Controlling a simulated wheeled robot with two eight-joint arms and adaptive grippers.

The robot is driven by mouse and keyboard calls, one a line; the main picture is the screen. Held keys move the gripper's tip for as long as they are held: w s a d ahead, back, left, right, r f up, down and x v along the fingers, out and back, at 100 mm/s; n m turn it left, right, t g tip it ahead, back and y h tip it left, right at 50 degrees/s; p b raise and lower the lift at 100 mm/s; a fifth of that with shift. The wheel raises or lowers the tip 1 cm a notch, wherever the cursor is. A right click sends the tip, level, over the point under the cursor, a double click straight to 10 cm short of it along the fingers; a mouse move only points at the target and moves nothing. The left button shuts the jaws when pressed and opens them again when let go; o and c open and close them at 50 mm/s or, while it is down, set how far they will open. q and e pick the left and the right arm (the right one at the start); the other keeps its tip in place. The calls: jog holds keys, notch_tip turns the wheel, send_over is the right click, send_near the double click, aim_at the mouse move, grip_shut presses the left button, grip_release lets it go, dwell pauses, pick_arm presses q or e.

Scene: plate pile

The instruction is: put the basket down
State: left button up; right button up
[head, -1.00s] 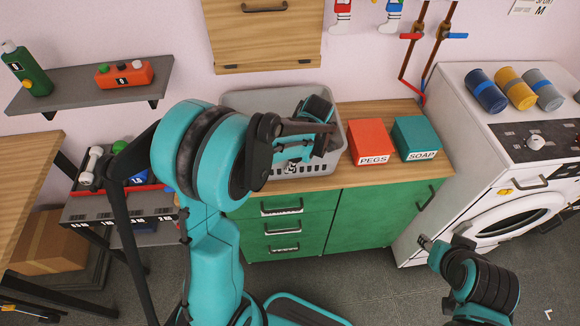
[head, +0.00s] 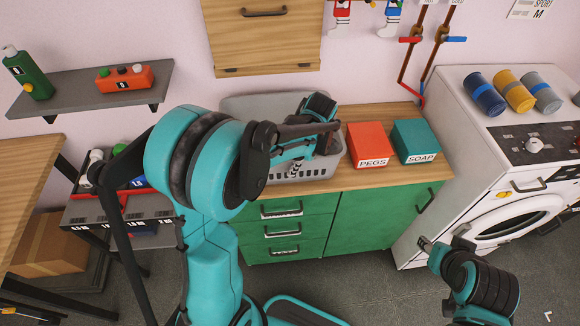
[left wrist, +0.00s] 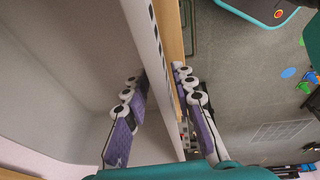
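The grey slotted basket (head: 263,104) stands on the wooden countertop (head: 390,179), behind and partly hidden by my left arm. My left gripper (head: 293,172) is at the basket's front wall, on its right half. In the left wrist view the two fingers (left wrist: 160,105) straddle the basket wall (left wrist: 152,45), one inside and one outside. A gap shows between the inner finger and the wall, so the gripper looks open around it. My right gripper (head: 424,243) is low in front of the washing machine, apart from the basket; its fingers are too small to read.
A red PEGS box (head: 367,143) and a teal SOAP box (head: 416,141) stand right of the basket. A washing machine (head: 480,180) with several cans on top is farther right. A wall shelf (head: 95,95) and a wooden cabinet (head: 264,40) are behind.

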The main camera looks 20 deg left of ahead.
pick_arm(q)
jog(key=p+v, duration=0.2)
jog(key=v, duration=0.6)
jog(key=s+d+r+m+t+h, duration=0.1)
jog(key=s+d+r+m+t, duration=0.1)
jog(key=s+m+t, duration=0.2)
jog(key=s+d+r+m+t+h, duration=0.1)
jog(key=s+m, duration=0.9)
jog(key=m, duration=1)
jog(key=r+t+h, duration=0.1)
jog(key=t, duration=0.1)
jog(key=shift+d+t, duration=0.35)
jog(key=shift+t, duration=0.05)
jog(key=shift+s+r, duration=0.1)
notch_tip(320, 180, down, 6)
jog(key=b, duration=0.5)
jog(key=shift+r+b, duration=0.25)
jog(key=shift+b, duration=0.05)
